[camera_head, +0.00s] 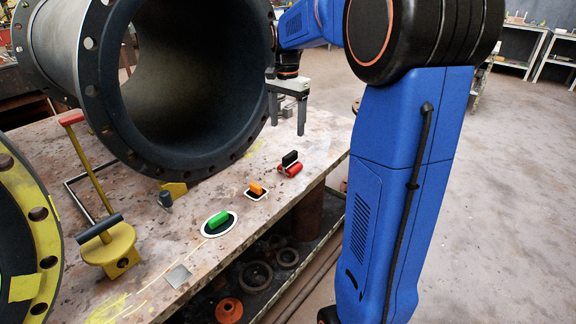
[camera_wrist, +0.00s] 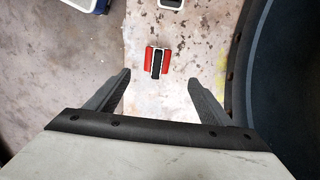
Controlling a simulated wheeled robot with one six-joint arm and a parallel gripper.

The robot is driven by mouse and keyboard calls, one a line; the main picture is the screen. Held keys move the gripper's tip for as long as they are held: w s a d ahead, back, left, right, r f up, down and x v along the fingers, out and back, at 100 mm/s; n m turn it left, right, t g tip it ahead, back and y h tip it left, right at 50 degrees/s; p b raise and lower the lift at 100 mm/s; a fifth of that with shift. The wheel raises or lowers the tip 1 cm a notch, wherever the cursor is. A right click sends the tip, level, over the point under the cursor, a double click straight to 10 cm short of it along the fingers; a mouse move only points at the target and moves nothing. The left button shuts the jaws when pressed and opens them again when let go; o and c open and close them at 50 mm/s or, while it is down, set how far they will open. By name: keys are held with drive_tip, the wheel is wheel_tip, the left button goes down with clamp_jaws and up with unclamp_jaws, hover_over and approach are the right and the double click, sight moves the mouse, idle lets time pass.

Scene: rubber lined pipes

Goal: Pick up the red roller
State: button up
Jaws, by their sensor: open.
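The red roller (camera_head: 290,170) lies on the worn workbench near its right edge, with a black grip and a pale frame over it. In the wrist view the red roller (camera_wrist: 167,62) shows as red on both sides of the black grip, ahead of my fingertips and roughly centred between them. My gripper (camera_head: 287,129) hangs with its fingers pointing down over the bench, behind the roller in the head view. In the wrist view my gripper (camera_wrist: 160,78) is open, with nothing between its fingers.
A large rubber-lined pipe (camera_head: 127,120) stands left of my gripper. A yellow tool (camera_head: 107,250) stands at left. The bench's right edge is close to the rollers.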

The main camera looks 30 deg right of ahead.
sight(290, 154)
wheel_tip(290, 154, down, 9)
drive_tip(key=shift+r, duration=0.1)
drive_tip(key=f, duration=0.2)
drive_tip(key=d+f, duration=0.1)
drive_tip(key=f, duration=0.1)
drive_tip(key=shift+s+f, duration=0.15)
drive_tip(key=shift+s, duration=0.05)
drive_tip(key=shift+f, duration=0.55)
drive_tip(key=shift+c, duration=0.3)
drive_tip(key=c, duration=1.3)
drive_tip(key=shift+r, duration=0.15)
